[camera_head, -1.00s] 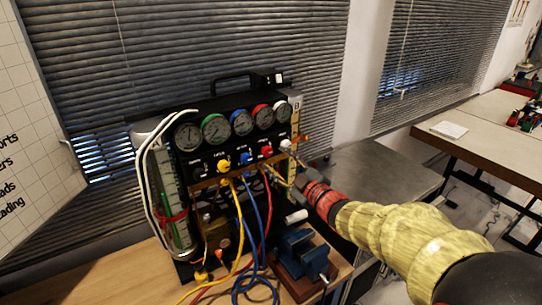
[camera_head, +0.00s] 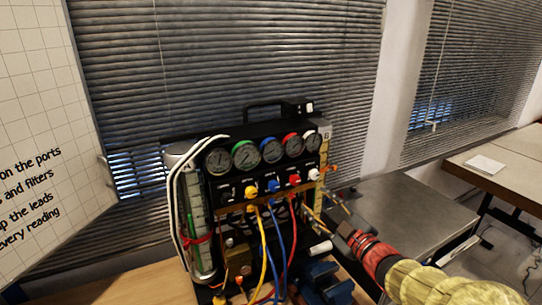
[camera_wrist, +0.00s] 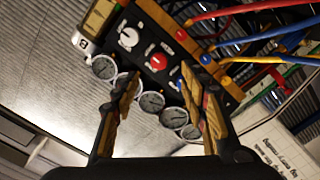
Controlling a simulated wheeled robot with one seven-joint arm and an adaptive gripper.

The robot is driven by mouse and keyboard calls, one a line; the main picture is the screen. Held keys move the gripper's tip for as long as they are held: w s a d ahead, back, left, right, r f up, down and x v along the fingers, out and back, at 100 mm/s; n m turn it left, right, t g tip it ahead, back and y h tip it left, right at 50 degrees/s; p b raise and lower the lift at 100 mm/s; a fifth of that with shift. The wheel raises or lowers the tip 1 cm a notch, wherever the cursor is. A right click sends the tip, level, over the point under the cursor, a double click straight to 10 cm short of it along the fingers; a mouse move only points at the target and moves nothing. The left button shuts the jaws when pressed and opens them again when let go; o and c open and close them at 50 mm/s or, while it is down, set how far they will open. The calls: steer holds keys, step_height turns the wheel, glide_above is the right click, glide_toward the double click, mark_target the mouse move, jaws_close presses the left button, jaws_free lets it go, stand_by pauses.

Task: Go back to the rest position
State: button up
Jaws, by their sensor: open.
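My gripper (camera_head: 330,205) is at the right side of the gauge rig, at the end of my arm with its red and yellow covering. In the wrist view my gripper (camera_wrist: 165,105) has its two fingers spread apart with nothing held between them. Past the fingers, the gauge rig (camera_wrist: 185,60) shows tilted, with its dials, a white knob (camera_wrist: 128,38) and a red knob (camera_wrist: 158,62). In the head view the rig (camera_head: 232,190) stands upright on the wooden table, with several round gauges along its top. The fingertips look close to its right edge; I cannot tell if they touch.
Yellow, blue and red hoses (camera_head: 276,240) hang from the rig's front. A blue vise (camera_head: 325,282) stands on the wooden table (camera_head: 140,288) below my gripper. A grey metal table (camera_head: 405,215) is to the right. Window blinds (camera_head: 225,60) are behind.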

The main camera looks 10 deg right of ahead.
steer(key=s+d+f+m+g+h, duration=0.35)
steer(key=d+f+m+h, duration=0.25)
steer(key=d+f, duration=0.4)
steer(key=s+d+f+m+g+h, duration=0.25)
steer(key=s+m+g, duration=0.2)
steer(key=s, duration=0.35)
steer(key=s+a+m+g+y, duration=0.1)
steer(key=s+a+g, duration=0.1)
steer(key=s+a, duration=0.35)
steer(key=s+a+m+g, duration=0.2)
steer(key=s, duration=0.6)
steer(key=s+a+r+y, duration=0.1)
steer(key=s+a+r, duration=0.1)
steer(key=a+r, duration=0.1)
steer(key=s+a+r+n+y, duration=0.1)
steer(key=s+a+r, duration=0.2)
steer(key=a, duration=0.3)
steer(key=shift+t, duration=0.3)
steer(key=shift+d, duration=0.1)
steer(key=shift+c, duration=0.7)
